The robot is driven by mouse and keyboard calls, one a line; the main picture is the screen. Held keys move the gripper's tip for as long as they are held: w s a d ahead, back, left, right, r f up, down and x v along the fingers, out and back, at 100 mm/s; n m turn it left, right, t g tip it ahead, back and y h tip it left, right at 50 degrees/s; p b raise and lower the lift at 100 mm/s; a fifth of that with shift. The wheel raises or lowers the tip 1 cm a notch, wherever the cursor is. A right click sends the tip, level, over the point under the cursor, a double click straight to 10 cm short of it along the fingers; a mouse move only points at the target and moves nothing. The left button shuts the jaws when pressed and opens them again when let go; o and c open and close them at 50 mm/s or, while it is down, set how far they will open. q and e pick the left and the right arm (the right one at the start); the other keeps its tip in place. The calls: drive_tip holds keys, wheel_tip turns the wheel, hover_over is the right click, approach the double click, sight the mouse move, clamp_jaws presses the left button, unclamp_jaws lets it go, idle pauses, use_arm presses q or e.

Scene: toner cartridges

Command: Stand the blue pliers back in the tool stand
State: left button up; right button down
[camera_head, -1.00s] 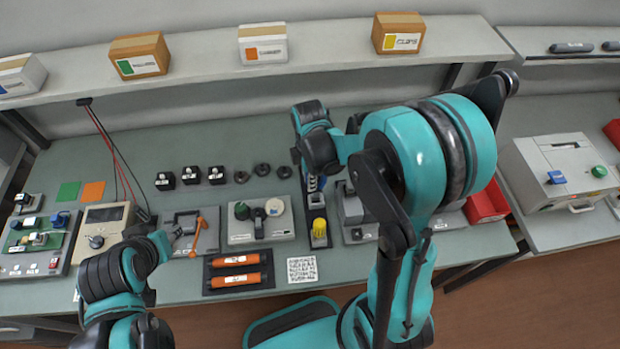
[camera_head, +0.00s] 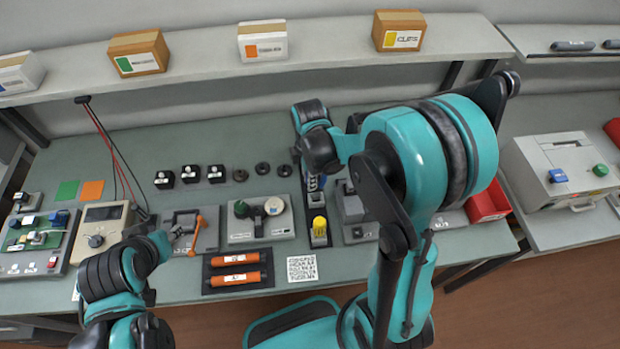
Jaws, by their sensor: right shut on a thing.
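My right gripper (camera_head: 311,170) points down over the bench, mostly hidden behind its own wrist. It is shut on the blue pliers (camera_head: 318,181), of which only a little blue shows below the wrist. The tool stand (camera_head: 315,199) is a narrow dark block with pale labels, right below the gripper, and a yellow-handled tool (camera_head: 319,226) stands at its near end. I cannot tell whether the pliers are in a slot or above it. My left gripper (camera_head: 178,236) is at the left, near a grey panel with an orange lever; its fingers are too small to read.
A grey panel with round knobs (camera_head: 262,234) is left of the stand, and a tray with orange cylinders (camera_head: 212,273) lies nearer. Another grey device (camera_head: 352,212) sits close on the right, partly behind my arm. A red bin (camera_head: 487,204) is farther right.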

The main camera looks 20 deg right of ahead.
drive_tip(key=shift+f+b, duration=1.25)
drive_tip(key=shift+f, duration=0.2)
drive_tip(key=shift+f+b, duration=0.8)
drive_tip(key=shift+b, duration=0.05)
idle(0.6)
drive_tip(key=c, duration=1.4)
unclamp_jaws()
drive_tip(key=shift+r, duration=0.1)
drive_tip(key=r, duration=1.1)
drive_tip(key=shift+w+r, duration=0.2)
drive_tip(key=shift+r, duration=0.2)
